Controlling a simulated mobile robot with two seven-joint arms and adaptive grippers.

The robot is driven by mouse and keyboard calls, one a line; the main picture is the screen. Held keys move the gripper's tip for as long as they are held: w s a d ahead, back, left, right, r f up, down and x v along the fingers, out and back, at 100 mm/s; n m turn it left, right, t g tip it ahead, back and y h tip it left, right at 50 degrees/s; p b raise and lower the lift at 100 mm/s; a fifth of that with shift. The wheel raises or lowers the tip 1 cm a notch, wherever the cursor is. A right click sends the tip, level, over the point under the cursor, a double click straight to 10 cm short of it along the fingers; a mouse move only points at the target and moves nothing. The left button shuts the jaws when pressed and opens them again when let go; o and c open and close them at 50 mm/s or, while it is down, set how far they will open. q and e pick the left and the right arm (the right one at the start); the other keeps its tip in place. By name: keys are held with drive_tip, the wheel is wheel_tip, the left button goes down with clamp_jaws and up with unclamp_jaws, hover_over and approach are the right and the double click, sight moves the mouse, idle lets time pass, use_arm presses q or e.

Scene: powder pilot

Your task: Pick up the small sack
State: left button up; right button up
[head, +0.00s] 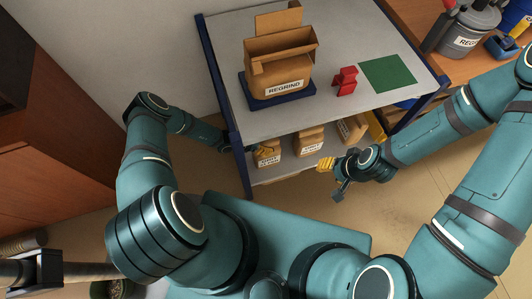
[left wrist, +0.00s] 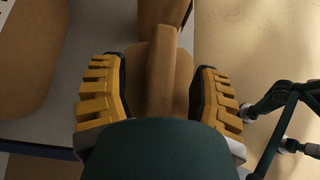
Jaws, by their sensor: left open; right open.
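Three small brown paper sacks with white labels stand on the cart's lower shelf: a left sack (head: 269,158), a middle sack (head: 309,143) and a right sack (head: 351,129). My left gripper (head: 260,149) reaches past the cart's blue post to the left sack and is partly hidden there. In the left wrist view, its yellow fingers (left wrist: 160,95) are open on both sides of a sack's folded top (left wrist: 162,75). Whether they touch it cannot be told. My right gripper (head: 334,178) is open and empty in front of the lower shelf.
The cart's grey top (head: 340,35) overhangs the sacks. It carries a large REGRIND sack (head: 280,78) on a dark blue base, a red object (head: 345,82) and a green mat (head: 388,74). A wooden bench with a grey tub (head: 468,35) stands at the right. A brown cabinet is at the left.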

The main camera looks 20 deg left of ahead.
use_arm(q)
clamp_jaws()
drive_tip(key=shift+r, duration=0.15)
idle(0.4)
